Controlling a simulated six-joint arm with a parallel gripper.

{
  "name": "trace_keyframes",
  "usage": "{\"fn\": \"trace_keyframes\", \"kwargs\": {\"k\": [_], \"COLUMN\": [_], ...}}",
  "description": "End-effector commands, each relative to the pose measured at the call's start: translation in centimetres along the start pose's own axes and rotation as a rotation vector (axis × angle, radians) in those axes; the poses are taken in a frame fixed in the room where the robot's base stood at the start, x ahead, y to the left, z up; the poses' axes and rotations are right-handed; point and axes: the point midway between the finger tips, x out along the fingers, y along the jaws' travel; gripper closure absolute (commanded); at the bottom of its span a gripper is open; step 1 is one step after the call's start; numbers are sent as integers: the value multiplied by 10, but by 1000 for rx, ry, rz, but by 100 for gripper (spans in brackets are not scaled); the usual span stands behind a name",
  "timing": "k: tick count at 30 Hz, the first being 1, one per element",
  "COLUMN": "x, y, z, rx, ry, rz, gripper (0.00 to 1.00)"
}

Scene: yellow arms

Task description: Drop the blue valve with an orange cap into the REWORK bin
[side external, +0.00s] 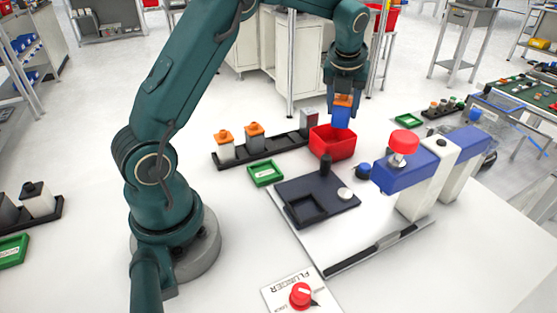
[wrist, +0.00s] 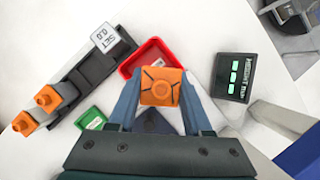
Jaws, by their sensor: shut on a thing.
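My gripper (side external: 343,97) is shut on the blue valve (side external: 341,118), gripping it near its orange cap. The valve hangs upright above the red bin (side external: 321,146), over its back right part in the side view. In the wrist view the orange cap (wrist: 161,87) sits between the two fingers, and the blue body is hidden beneath it. The red bin (wrist: 128,70) shows behind the cap there, with a small white label inside that I cannot read. I see no readable REWORK lettering.
A green tray (side external: 265,173) and a dark fixture plate (side external: 300,190) lie in front. A blue-and-white press (side external: 405,170) with a red knob stands at right.

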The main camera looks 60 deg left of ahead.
Motion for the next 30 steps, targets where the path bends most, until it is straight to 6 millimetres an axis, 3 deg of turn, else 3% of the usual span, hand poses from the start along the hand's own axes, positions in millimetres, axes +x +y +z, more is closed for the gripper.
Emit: {"fn": "trace_keyframes", "kwargs": {"k": [5,6,8,19,30], "x": [0,0,0,-4,-48], "y": [0,0,0,0,0], "z": [0,0,0,0,1], "rx": [0,0,0,0,1], "ry": [-1,-1,-1,-2,-2], "rz": [0,0,0,-1,-1], "gripper": [100,35,15,15,15]}}
